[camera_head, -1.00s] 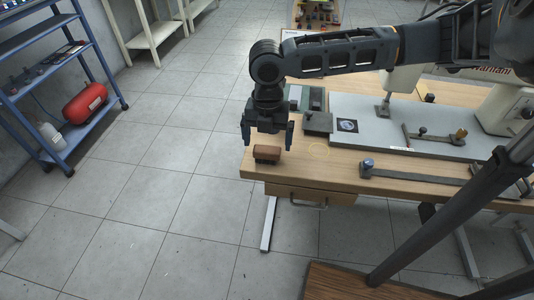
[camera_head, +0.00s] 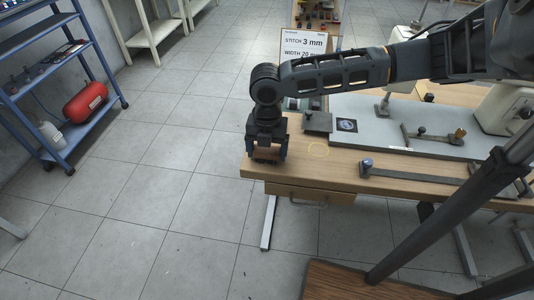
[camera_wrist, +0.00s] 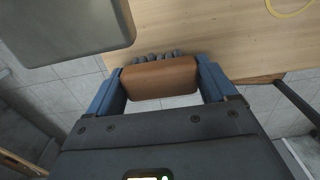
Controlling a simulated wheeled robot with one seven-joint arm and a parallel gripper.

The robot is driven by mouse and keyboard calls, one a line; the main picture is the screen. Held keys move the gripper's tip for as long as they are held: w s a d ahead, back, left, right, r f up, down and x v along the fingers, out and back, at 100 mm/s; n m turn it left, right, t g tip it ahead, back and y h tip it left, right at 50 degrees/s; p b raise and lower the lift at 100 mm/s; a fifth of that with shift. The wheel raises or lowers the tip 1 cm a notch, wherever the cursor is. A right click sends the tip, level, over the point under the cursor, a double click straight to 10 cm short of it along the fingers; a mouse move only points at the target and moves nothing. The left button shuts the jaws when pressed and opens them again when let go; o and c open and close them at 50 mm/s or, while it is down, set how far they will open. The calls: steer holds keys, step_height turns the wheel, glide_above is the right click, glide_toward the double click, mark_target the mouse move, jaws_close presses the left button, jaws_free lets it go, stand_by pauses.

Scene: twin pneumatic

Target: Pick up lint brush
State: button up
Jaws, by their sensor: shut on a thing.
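The lint brush (camera_head: 265,154) is a small block with a brown wooden top and dark bristles. It is at the left front corner of the wooden table (camera_head: 340,178). My gripper (camera_head: 266,155) is over it, pointing down, with one finger on each side. In the wrist view the brown back of the brush (camera_wrist: 160,78) fills the gap between the blue fingers of my gripper (camera_wrist: 161,82), which are shut on its ends. Dark bristles show beyond its far edge. I cannot tell whether the brush still touches the table.
A flat dark metal piece (camera_head: 318,122) lies just right of the brush; a grey plate also shows in the wrist view (camera_wrist: 65,25). A long metal bar (camera_head: 415,178) with a blue knob lies farther right. A sign (camera_head: 303,46) stands behind. Open floor is left of the table.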

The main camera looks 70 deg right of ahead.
steer(key=shift+c, duration=1.3)
steer(key=shift+r, duration=0.1)
steer(key=shift+r, duration=0.45)
step_height(320, 180, up, 3)
steer(key=shift+f+b, duration=0.1)
steer(key=shift+b, duration=0.2)
steer(key=s+d+r+b, duration=0.1)
steer(key=s+d+r, duration=0.6)
steer(key=s, duration=0.1)
steer(key=shift+s+d, duration=0.35)
steer(key=shift+d, duration=0.05)
steer(key=shift+r, duration=0.1)
steer(key=o, duration=0.6)
steer(key=shift+c, duration=0.2)
steer(key=c, duration=0.4)
